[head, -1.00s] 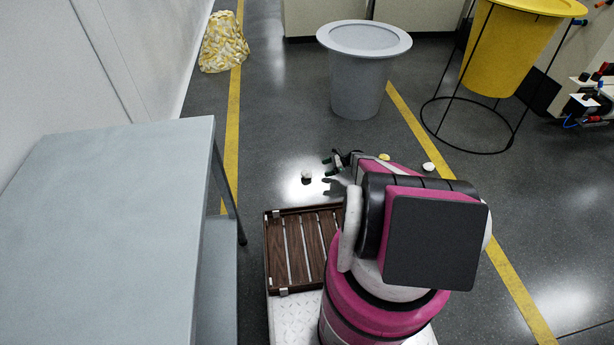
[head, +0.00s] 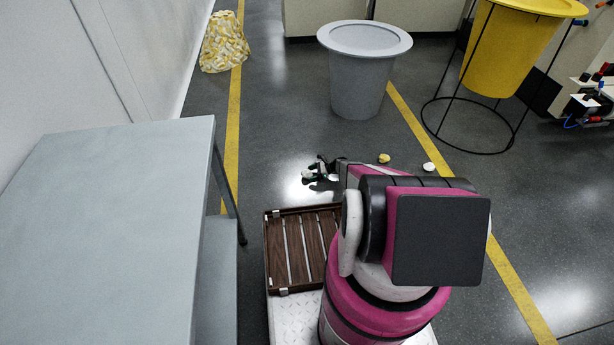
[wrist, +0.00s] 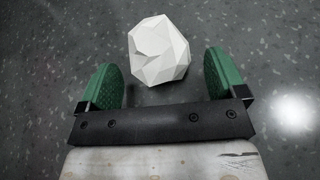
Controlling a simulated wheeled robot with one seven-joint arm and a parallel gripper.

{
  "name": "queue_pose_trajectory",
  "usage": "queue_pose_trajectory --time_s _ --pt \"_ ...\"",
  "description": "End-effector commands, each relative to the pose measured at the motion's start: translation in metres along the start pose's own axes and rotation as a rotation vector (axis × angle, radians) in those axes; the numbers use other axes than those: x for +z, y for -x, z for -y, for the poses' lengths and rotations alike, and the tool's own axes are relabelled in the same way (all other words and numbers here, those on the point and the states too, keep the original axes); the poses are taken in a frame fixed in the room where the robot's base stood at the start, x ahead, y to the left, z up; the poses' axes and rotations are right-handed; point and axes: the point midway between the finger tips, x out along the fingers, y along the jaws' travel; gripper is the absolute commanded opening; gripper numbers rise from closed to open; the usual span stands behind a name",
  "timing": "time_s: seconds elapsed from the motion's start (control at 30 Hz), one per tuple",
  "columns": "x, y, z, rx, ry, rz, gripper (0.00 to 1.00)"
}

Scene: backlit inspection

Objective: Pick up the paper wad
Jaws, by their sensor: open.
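The paper wad (wrist: 158,50) is a white, faceted, crumpled ball on the dark speckled floor in the wrist view. My gripper (wrist: 160,75) is open, with a green pad to the left and to the right of the wad's near side. The wad lies mostly beyond the fingertips, and neither pad appears to touch it. In the head view the wad (head: 307,174) is a small pale spot on the floor, partly hidden by my gripper (head: 316,170).
A yellow lump (head: 384,158) and another white piece (head: 428,167) lie on the floor to the right. A grey bin (head: 357,90) and a yellow bin (head: 508,50) in a wire stand are behind. A grey table (head: 110,220) fills the left. A slatted wooden tray (head: 292,283) is in front.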

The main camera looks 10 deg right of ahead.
Motion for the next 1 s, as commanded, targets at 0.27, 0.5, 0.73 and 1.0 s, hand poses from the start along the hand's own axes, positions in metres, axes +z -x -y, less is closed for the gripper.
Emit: queue_pose_trajectory --time_s 0.27,0.5,0.73,1.0 --pt "-0.0005 -0.013 0.0003 -0.001 0.0 -0.001 0.9" --pt "-0.0004 -0.0126 0.0003 -0.001 0.0 -0.001 0.38" --pt "-0.0003 -0.0125 0.0004 0.0 0.0 -0.001 0.37" --pt "0.0028 -0.0112 0.0002 0.0 0.001 -0.001 0.37"
